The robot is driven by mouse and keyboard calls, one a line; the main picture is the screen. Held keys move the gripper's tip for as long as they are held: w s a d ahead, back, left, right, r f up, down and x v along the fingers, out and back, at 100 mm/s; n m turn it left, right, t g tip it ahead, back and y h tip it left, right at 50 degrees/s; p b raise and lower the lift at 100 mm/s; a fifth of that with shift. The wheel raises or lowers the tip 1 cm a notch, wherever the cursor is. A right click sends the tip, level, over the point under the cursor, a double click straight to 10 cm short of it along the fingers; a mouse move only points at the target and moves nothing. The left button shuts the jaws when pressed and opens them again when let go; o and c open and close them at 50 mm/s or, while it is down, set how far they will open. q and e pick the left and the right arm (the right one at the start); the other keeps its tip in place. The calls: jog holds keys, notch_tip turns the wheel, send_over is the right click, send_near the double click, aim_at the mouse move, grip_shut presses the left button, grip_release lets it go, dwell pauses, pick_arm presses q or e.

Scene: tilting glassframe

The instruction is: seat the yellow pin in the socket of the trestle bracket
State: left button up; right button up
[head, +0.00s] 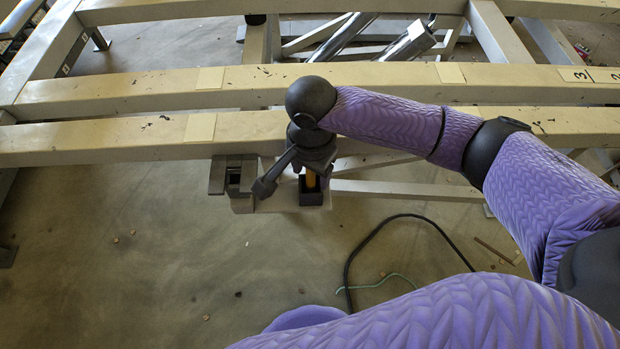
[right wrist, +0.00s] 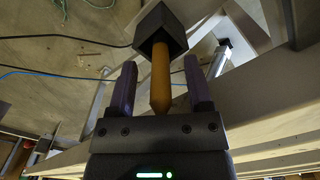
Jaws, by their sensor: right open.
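The yellow pin (right wrist: 161,75) has one end in the opening of a black square socket (right wrist: 162,28); how deep it sits is hidden. In the head view the pin (head: 311,179) shows as a short yellow piece above the black socket (head: 313,196). The socket is at the trestle bracket (head: 285,201), below the front beam. My right gripper (right wrist: 161,62) is open, with one finger on each side of the pin and a visible gap to both. In the head view, my right wrist hides most of this gripper (head: 315,172). My left gripper is not in view.
Long pale beams (head: 400,80) of the frame run across behind the bracket. A grey block (head: 217,175) sits left of the bracket. A black cable (head: 350,260) and a green cord (head: 385,282) lie on the floor. The floor in front of the bracket is mostly clear.

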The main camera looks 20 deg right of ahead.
jog(key=shift+c, duration=1)
grip_shut()
jog(key=shift+r, duration=0.15)
